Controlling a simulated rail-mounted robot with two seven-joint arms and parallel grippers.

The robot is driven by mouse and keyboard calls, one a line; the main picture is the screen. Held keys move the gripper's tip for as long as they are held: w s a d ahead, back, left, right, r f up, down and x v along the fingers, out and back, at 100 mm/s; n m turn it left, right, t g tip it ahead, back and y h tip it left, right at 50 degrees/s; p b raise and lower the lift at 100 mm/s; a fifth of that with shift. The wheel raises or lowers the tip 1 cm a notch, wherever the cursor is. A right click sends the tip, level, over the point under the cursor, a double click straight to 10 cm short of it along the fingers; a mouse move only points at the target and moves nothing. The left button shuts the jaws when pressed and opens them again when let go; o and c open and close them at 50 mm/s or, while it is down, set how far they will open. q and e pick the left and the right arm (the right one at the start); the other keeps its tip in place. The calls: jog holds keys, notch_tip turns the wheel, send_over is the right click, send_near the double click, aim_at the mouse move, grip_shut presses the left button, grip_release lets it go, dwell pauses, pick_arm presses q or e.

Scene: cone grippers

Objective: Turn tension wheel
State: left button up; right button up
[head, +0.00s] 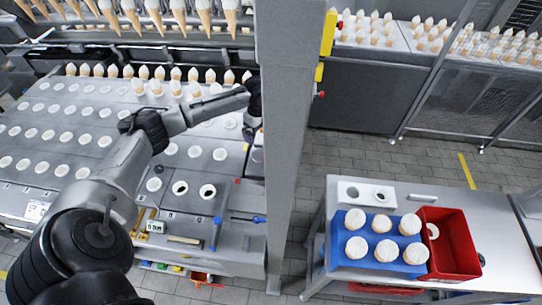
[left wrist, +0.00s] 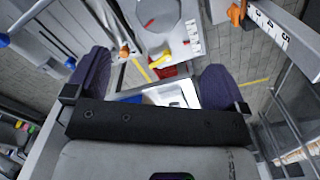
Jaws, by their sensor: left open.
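My left arm reaches across the conveyor in the head view, and its gripper (head: 254,135) is partly hidden at the grey post. In the left wrist view the left gripper's two dark fingers stand wide apart, open and empty (left wrist: 157,64). I cannot tell which part is the tension wheel. My right gripper is not in view.
A grey post (head: 288,150) stands right beside the left gripper. The conveyor (head: 100,120) carries rows of cones. On the right, a table (head: 490,220) holds a blue tray (head: 350,262) of cones and a red bin (head: 462,245). Tiled floor lies between them.

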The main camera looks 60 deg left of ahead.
aim_at(261, 155)
pick_arm(q)
jog(key=f+m, duration=0.1)
jog(key=f, duration=0.3)
jog(key=f+m, duration=0.2)
jog(key=f, duration=0.3)
jog(key=f+m, duration=0.1)
jog(key=f, duration=0.4)
jog(key=shift+d, duration=0.2)
jog(key=shift+r, duration=0.1)
jog(key=shift+c, duration=1.4)
jog(key=c, duration=0.5)
